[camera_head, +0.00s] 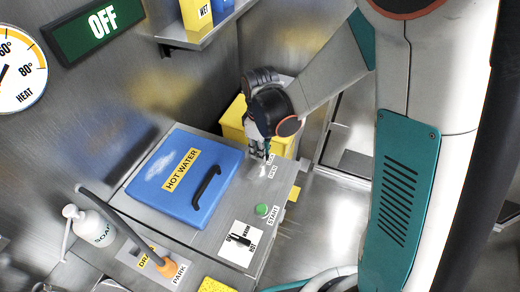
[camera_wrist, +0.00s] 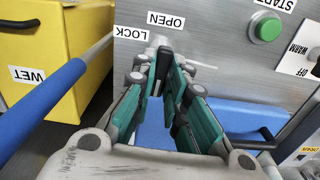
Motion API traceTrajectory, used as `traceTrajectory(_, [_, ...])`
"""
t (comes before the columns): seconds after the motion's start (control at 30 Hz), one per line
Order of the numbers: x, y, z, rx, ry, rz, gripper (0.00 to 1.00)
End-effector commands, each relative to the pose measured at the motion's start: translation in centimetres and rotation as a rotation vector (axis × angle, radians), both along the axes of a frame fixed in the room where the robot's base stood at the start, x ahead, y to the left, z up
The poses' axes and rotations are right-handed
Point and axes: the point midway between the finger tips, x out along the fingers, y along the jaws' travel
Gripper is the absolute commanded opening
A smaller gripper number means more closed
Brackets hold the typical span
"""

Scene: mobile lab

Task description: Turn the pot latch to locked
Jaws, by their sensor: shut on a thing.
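My gripper (camera_head: 259,152) reaches down at the right end of the steel counter, beside the LOCK and OPEN labels. In the wrist view its teal fingers (camera_wrist: 161,58) are closed together on the pot latch, which is mostly hidden between them. A pale bit of the latch (camera_wrist: 157,41) shows at the fingertips, close to the OPEN label (camera_wrist: 166,20) and the LOCK label (camera_wrist: 131,33). The exact angle of the latch cannot be told. The blue HOT WATER lid (camera_head: 160,168) with a black handle (camera_head: 206,187) lies flat and closed left of my gripper.
A green START button (camera_head: 262,210) and a black OFF/WARM/HOT switch (camera_head: 240,239) sit nearer on the counter. A yellow bin (camera_head: 233,117) stands behind my gripper. A soap bottle (camera_head: 88,224) and a drain lever (camera_head: 130,235) are at lower left. A green OFF sign (camera_head: 92,30) hangs above.

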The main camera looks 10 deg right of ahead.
Motion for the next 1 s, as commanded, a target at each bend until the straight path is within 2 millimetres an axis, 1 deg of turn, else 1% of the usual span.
traceTrajectory(0.27, [0.00,0.00,-0.06,0.000,0.000,-0.187,0.00])
traceTrajectory(1.0, [0.00,0.00,-0.02,0.000,0.000,-0.889,0.00])
